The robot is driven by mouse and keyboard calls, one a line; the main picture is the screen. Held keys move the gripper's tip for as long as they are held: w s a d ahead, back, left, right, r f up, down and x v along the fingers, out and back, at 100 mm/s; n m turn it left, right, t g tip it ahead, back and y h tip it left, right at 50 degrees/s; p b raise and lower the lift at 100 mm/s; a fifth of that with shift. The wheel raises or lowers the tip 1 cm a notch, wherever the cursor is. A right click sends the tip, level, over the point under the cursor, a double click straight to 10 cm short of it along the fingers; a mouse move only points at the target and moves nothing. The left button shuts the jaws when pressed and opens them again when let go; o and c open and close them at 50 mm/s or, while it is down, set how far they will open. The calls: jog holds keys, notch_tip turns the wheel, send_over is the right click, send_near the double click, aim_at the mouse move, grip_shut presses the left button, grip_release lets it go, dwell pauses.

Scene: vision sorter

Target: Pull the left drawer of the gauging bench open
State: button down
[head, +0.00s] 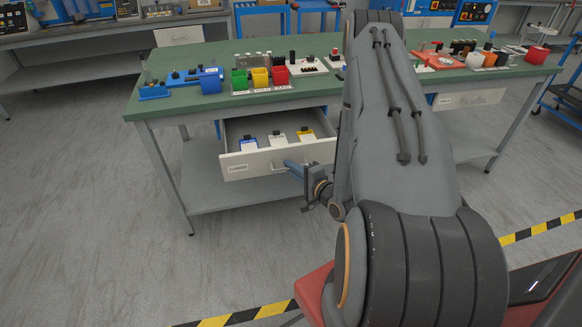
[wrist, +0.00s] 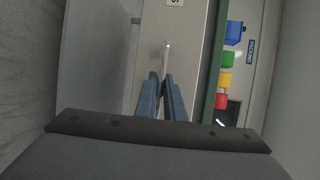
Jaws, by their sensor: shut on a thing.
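The left drawer (head: 250,168) of the green-topped gauging bench (head: 215,108) stands pulled out, its inside showing. My gripper (head: 290,166) is at the right part of the drawer front, partly hidden by my own arm. In the wrist view my two blue fingers (wrist: 161,78) are closed on the thin drawer handle (wrist: 166,52), which sticks out past their tips along the pale drawer front.
Blue, green, yellow and red bins (head: 260,78) stand on the bench top above the drawer. A second drawer (head: 468,98) at the right is shut. A lower shelf (head: 225,200) runs under the bench. The floor in front at left is clear, with striped tape (head: 245,315).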

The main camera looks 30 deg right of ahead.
jog(key=c, duration=2.1)
grip_release()
jog(key=shift+b+v, duration=0.3)
jog(key=shift+v, duration=3.6)
